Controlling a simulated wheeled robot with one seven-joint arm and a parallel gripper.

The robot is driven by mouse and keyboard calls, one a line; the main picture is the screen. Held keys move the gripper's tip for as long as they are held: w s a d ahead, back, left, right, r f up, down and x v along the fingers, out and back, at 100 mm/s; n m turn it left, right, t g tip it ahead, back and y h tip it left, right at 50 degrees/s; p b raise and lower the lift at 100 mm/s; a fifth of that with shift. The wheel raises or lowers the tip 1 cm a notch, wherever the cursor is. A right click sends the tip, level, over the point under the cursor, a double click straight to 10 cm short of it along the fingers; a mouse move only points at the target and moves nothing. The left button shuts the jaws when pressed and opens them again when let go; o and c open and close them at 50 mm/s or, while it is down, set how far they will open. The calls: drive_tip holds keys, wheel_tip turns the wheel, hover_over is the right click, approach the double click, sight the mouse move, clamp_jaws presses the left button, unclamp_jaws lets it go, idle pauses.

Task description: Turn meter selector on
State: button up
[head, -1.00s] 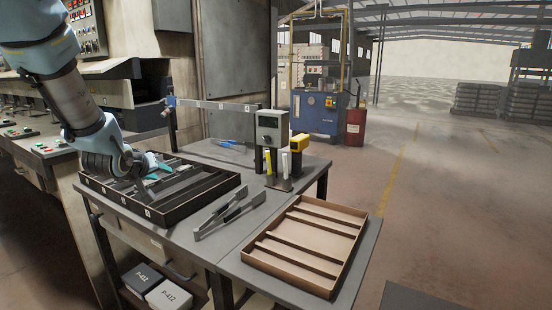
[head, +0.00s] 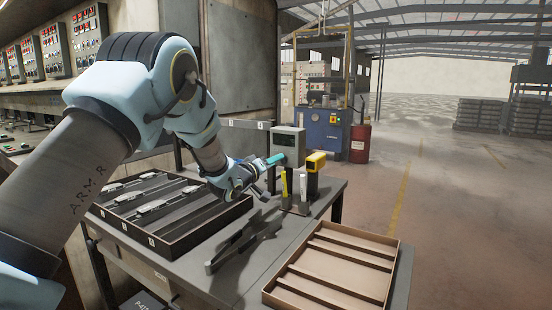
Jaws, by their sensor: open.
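The meter (head: 289,143) is a grey-green box with a dark display on a post at the back of the table. Its lower front, where a small knob showed earlier, is now largely covered by a teal fingertip, so I cannot make out the selector or its position. My gripper (head: 271,174) is open in front of the meter, a little below and left of its face. Its teal finger reaches the meter's lower front in the picture. I cannot tell whether it touches.
A dark tray (head: 165,246) with several metal parts lies left, under my arm. A brown slotted tray (head: 385,290) lies front right. A yellow-headed handheld tool (head: 315,163) and a yellow marker-like stick (head: 284,186) stand just right of my gripper. Dark tongs (head: 240,245) lie on the table.

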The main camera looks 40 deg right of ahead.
drive_tip(key=shift+x, duration=1)
clamp_jaws()
